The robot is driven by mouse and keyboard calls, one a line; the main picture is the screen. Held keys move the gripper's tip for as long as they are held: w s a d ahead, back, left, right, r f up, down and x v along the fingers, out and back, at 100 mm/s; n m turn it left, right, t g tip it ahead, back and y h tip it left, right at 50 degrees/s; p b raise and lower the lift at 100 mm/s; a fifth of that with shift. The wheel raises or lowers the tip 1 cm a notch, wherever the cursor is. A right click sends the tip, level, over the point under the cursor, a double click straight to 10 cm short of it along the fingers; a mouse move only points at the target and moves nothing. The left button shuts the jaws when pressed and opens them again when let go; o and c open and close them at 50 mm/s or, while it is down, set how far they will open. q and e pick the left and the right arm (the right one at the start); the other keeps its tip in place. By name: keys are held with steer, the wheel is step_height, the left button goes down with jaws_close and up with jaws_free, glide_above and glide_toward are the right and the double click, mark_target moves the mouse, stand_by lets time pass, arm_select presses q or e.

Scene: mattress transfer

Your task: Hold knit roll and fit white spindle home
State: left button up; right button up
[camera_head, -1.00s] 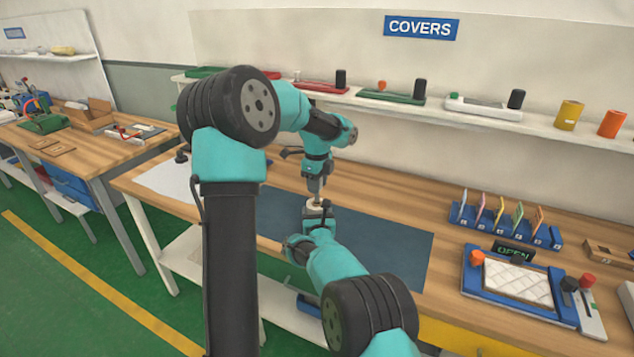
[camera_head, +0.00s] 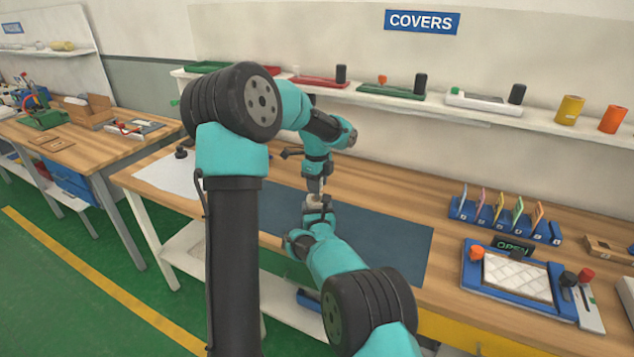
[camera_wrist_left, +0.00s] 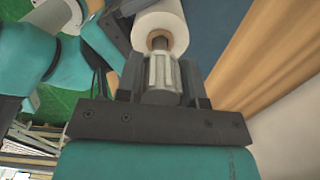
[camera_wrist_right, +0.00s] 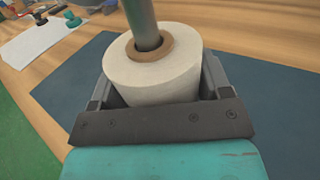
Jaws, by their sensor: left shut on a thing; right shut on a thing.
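The white knit roll (camera_wrist_right: 155,85), with a brown core, is upright between the fingers of my right gripper (camera_wrist_right: 155,95), which is shut on it. My left gripper (camera_wrist_left: 160,80) points down from above and is shut on the ribbed end of the white spindle (camera_wrist_left: 160,75). The spindle's grey-looking shaft (camera_wrist_right: 143,22) enters the core's top opening in the right wrist view. The roll also shows past the spindle in the left wrist view (camera_wrist_left: 160,22). The spindle's lower end is hidden inside the core. In the head view both grippers meet above the dark mat (camera_head: 385,235).
The blue mat is clear around the grippers. A white sheet (camera_head: 170,175) lies at its left. A blue rack of coloured cards (camera_head: 505,222) and a blue tray with a quilted pad (camera_head: 517,280) stand at the right. A shelf (camera_head: 450,112) runs behind.

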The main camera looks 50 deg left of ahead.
arm_select(q)
steer(key=shift+f, duration=1.65)
steer(key=o, duration=1.1)
step_height(320, 180, up, 12)
stand_by(0.7)
arm_select(e)
steer(key=o, duration=0.9)
steer(key=shift+o, duration=0.2)
steer(key=shift+s, duration=0.1)
